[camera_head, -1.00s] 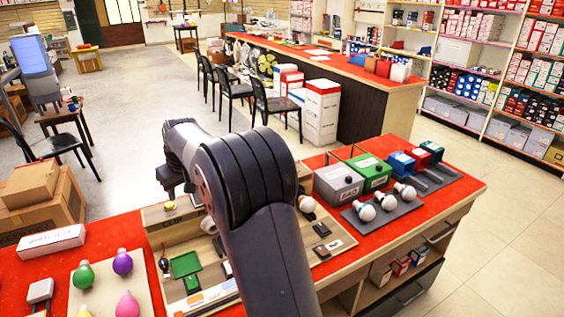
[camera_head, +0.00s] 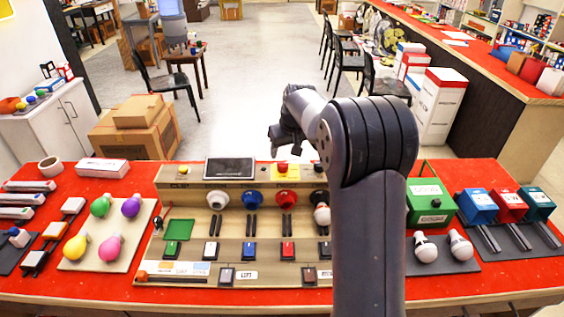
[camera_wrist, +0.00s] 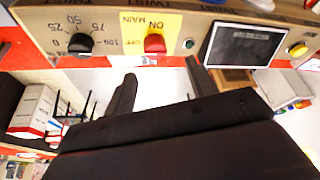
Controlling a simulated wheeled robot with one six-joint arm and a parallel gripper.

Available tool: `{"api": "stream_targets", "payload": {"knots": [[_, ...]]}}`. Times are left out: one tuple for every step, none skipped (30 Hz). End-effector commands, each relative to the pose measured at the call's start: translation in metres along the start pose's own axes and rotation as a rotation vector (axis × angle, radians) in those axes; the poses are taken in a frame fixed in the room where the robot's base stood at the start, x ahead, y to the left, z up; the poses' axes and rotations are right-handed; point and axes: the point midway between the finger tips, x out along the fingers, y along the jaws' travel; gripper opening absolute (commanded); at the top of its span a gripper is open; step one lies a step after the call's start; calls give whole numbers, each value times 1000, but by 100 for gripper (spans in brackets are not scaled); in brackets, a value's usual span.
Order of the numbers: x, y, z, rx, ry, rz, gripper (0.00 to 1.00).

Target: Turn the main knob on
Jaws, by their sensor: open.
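The main knob (camera_wrist: 154,43) is red and sits on a yellow label reading "ON MAIN", upside down in the wrist view. In the head view the yellow label (camera_head: 283,169) is on the top back strip of the wooden panel board (camera_head: 330,228). My gripper (camera_wrist: 160,70) is open and empty, its two dark fingers apart, with the knob just beyond their tips in the wrist picture. In the head view my gripper (camera_head: 274,140) hangs above and behind the board's back edge. It appears apart from the knob.
A black dial (camera_wrist: 80,43) marked with numbers and a dark screen (camera_wrist: 243,45) flank the knob. Several bulb sockets (camera_head: 252,199) and switches (camera_head: 247,250) cover the board. A green box (camera_head: 428,203) stands to the right. Behind the table is open floor (camera_head: 245,80).

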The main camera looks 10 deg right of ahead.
Motion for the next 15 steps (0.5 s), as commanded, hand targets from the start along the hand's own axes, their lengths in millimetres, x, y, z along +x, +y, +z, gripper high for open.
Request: {"api": "stream_targets", "payload": {"knots": [[11,-1,0,0,-6,-2,54],[17,-1,0,0,-5,-2,54],[25,-1,1,0,-6,-2,54],[31,-1,1,0,-5,-2,54],[37,0,0,0,-5,-2,54],[43,0,0,0,-5,-1,54],[49,0,0,0,-4,-1,54],[53,0,0,0,-4,-1,54],[59,0,0,0,-3,-1,54],[63,0,0,0,-3,-1,54],[66,0,0,0,-2,-1,54],[70,0,0,0,-2,-1,54],[72,0,0,0,-2,-1,54],[74,0,0,0,-2,-1,54],[77,0,0,0,-2,0,54]]}}
